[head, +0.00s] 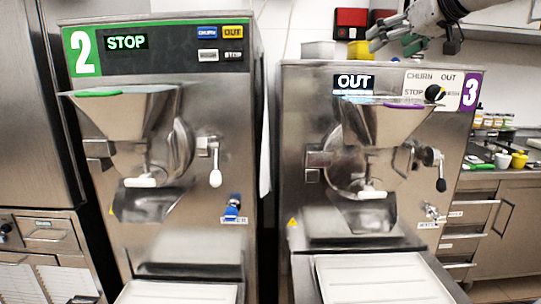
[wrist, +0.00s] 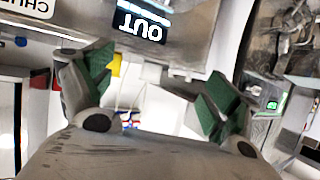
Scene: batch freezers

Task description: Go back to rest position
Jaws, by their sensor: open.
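My gripper (head: 388,38) is at the top right of the head view, above the top edge of the machine marked 3. In the wrist view my gripper (wrist: 150,95) shows two fingers with green pads, spread wide apart with nothing between them. The machine marked 3 (head: 300,130) has a display reading OUT (head: 353,84) and a black knob (head: 435,93) at its upper right. In the wrist view the OUT display (wrist: 141,24) appears upside down near the top.
The machine marked 2 (head: 180,65) stands at the left, its display reading STOP (head: 126,42). Both machines have metal hoppers and levers in front. White trays (head: 385,280) sit below. A counter (head: 500,168) with small jars is at the right. A red box (head: 350,17) stands behind machine 3.

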